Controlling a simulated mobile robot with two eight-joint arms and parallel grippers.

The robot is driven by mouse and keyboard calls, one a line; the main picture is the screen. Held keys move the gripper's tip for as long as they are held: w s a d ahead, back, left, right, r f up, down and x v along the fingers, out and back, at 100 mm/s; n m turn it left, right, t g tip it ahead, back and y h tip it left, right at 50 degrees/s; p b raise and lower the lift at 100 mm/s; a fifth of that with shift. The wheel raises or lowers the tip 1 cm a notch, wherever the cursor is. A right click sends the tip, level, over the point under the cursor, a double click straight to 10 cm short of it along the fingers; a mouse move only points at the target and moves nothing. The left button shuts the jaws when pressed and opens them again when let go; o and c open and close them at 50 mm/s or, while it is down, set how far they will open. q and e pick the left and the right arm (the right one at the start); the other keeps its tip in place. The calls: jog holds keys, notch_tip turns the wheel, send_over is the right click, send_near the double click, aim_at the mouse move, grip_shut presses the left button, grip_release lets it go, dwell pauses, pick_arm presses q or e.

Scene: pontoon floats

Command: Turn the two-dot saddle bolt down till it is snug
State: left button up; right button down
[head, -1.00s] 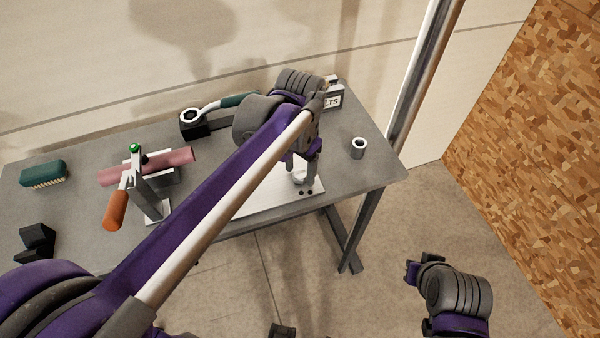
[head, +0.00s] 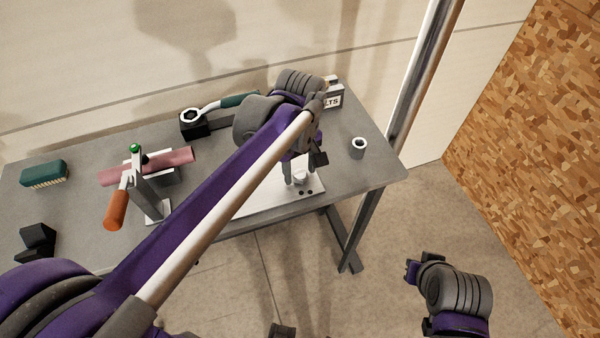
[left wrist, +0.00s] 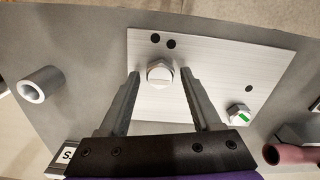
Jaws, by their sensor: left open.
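The two-dot saddle bolt (left wrist: 160,73) is a silver hex bolt on a pale metal plate (left wrist: 215,60), beside two black dots (left wrist: 163,41). In the head view the bolt (head: 300,178) shows at the plate's right end, partly hidden by my gripper. My left gripper (left wrist: 161,74) is open, with one finger on each side of the bolt head; I cannot tell if either finger touches it. My right gripper (head: 412,271) is off the table at lower right, too small to read its jaws.
A second bolt with a green mark (left wrist: 238,114) sits by a single dot. A grey socket or sleeve (head: 358,148) stands to the right. A bolts box (head: 332,97), a ratchet wrench (head: 220,104), an orange-handled clamp (head: 117,208) and a brush (head: 44,174) are also on the table.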

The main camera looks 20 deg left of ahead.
pick_arm(q)
jog(key=n, duration=0.9)
jog(key=shift+n, duration=0.4)
jog(key=shift+c, duration=0.2)
grip_shut()
jog(key=m, duration=1.2)
